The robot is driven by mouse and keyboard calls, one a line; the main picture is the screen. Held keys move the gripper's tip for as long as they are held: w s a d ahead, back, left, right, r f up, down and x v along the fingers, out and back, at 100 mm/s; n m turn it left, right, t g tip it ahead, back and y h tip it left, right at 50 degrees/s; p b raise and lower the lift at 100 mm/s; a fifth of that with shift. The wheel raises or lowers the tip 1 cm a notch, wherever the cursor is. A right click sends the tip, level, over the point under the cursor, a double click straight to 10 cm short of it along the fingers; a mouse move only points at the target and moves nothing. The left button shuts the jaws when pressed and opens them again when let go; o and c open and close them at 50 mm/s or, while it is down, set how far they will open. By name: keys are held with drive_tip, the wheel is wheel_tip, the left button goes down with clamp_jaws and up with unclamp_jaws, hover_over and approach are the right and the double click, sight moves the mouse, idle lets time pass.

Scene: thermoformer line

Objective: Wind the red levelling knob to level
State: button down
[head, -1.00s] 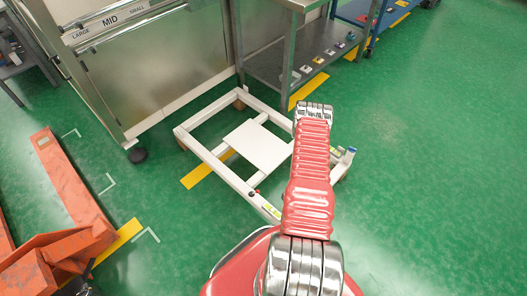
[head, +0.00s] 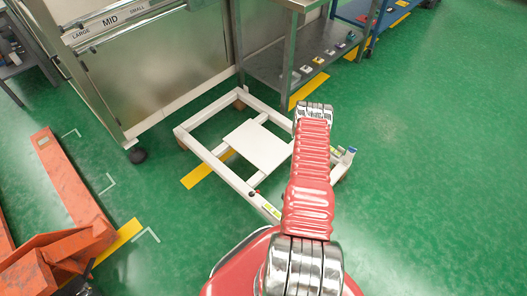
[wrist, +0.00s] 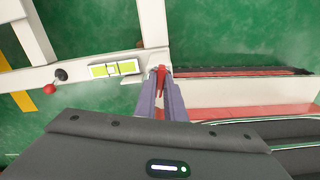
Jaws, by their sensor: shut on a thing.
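The red levelling knob (wrist: 162,82) is between the two grey-purple fingers of my gripper (wrist: 162,76) in the wrist view. The fingers are shut on it and hide much of it. The knob is at the edge of a white frame (head: 222,170), beside a yellow-green spirit level (wrist: 115,68). The level's pale middle shows, but the bubble's exact place is too small to tell. The level also shows in the head view (head: 271,210). There my red arm covers the gripper and the red knob.
A red ball (wrist: 48,89) and a black ball (wrist: 61,74) sit on the frame left of the level. A blue knob (head: 351,151) is at the frame's right corner. A steel table (head: 290,60) stands behind, an orange structure (head: 75,190) at left. Green floor is clear at right.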

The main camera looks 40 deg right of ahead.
drive_tip(key=shift+n, duration=1.1)
drive_tip(key=c, duration=1.8)
unclamp_jaws()
drive_tip(key=shift+o, duration=0.2)
wheel_tip(320, 180, up, 14)
drive_tip(key=shift+f, duration=0.15)
